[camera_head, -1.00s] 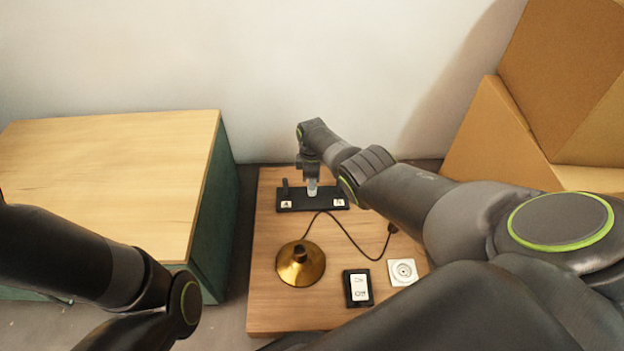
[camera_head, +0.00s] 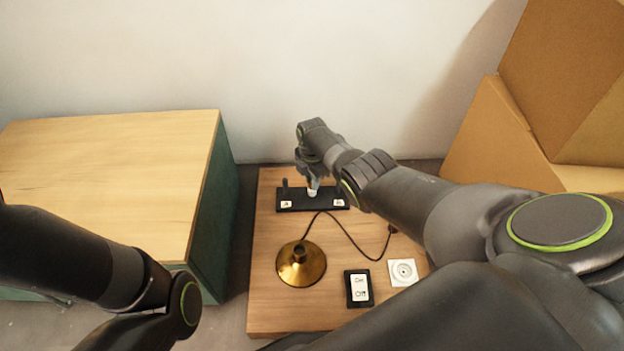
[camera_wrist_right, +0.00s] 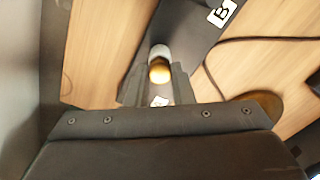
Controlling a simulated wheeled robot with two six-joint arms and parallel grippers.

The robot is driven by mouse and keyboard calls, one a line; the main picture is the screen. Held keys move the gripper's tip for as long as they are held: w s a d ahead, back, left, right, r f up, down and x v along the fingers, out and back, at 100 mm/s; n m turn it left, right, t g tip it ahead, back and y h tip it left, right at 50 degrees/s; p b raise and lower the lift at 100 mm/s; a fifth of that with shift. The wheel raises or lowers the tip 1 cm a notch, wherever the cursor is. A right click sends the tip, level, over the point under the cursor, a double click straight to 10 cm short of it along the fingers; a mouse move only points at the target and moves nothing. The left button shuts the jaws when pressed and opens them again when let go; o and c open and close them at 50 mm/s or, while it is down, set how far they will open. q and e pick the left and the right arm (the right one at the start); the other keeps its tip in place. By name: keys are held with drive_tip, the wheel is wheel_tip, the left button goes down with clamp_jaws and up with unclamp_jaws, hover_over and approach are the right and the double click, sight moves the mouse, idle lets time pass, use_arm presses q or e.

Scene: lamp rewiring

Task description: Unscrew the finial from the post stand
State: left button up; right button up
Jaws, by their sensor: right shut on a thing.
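The post stand (camera_head: 298,206) is a dark bar with white A and B labels at the back of the small wooden table. My right gripper (camera_head: 313,189) points down at it from above, between the two labels. In the right wrist view, a round brass finial (camera_wrist_right: 159,73) sits between the two fingers, with a pale grey-white cylindrical piece just beside it. The right gripper (camera_wrist_right: 158,82) is shut on the finial. Whether the finial is still seated on the stand cannot be told. My left arm shows at the lower left, but its gripper is out of view.
A brass lamp base (camera_head: 301,264) stands on the table, with a dark cord (camera_head: 352,240) running to the right. A black on/off switch (camera_head: 358,289) and a white socket (camera_head: 403,272) lie at the front right. A wood-topped cabinet (camera_head: 110,165) stands left, a cardboard box (camera_head: 500,140) right.

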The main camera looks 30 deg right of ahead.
drive_tip(key=shift+n, duration=0.9)
drive_tip(key=shift+r+p, duration=1.85)
drive_tip(key=shift+r, duration=0.05)
drive_tip(key=shift+f, duration=0.1)
